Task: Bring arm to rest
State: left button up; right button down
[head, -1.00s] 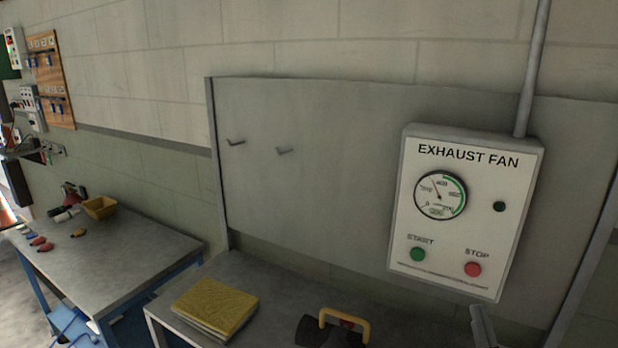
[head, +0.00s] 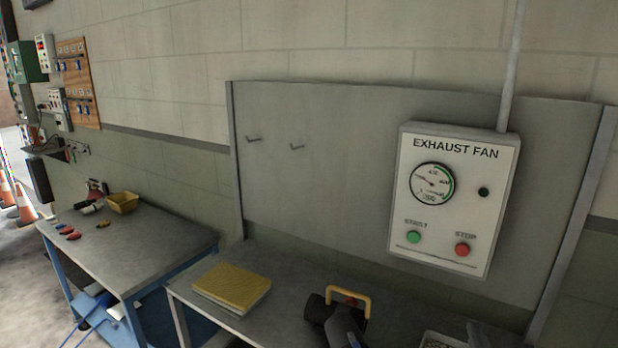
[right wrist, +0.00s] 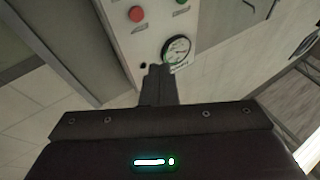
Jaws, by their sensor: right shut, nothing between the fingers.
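My right gripper (head: 477,334) shows only as a small grey tip at the bottom edge of the head view, below the exhaust fan box. It is shut and empty. In the right wrist view its closed fingers (right wrist: 158,84) point toward the box, which appears upside down, and touch nothing I can make out. The exhaust fan box (head: 455,215) hangs on the grey panel with a gauge (head: 432,184), a green start button (head: 413,237) and a red stop button (head: 462,250). My left gripper is not in view.
Below the panel is a grey bench (head: 285,305) with a yellow-covered book (head: 231,286) and a dark tool with a yellow handle (head: 362,299). A second table (head: 150,240) at the left holds a yellow bin (head: 122,203) and small items. Orange cones (head: 23,200) stand far left.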

jog(key=s+a+f+g+y, duration=0.1)
jog(key=s+a+f+g, duration=0.55)
jog(key=f+g, duration=0.35)
jog(key=s+a+f+n+g, duration=0.2)
jog(key=s+a+g, duration=0.15)
jog(key=s, duration=0.35)
jog(key=s+a+f+n+g, duration=0.1)
jog(key=s+a+g, duration=0.1)
jog(key=s+g, duration=0.45)
jog(key=s+f, duration=0.3)
jog(key=f, duration=2.9)
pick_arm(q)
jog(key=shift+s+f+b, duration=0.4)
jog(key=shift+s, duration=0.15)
pick_arm(e)
jog(key=s+d+f, duration=0.2)
jog(key=s+f, duration=0.6)
jog(key=s, duration=0.2)
jog(key=s+d+f+g, duration=0.1)
jog(key=s+d+f, duration=0.1)
jog(key=s+f, duration=0.7)
jog(key=shift+s+f+n+y, duration=0.25)
jog(key=shift+s+n+y, duration=0.05)
jog(key=shift+s, duration=0.05)
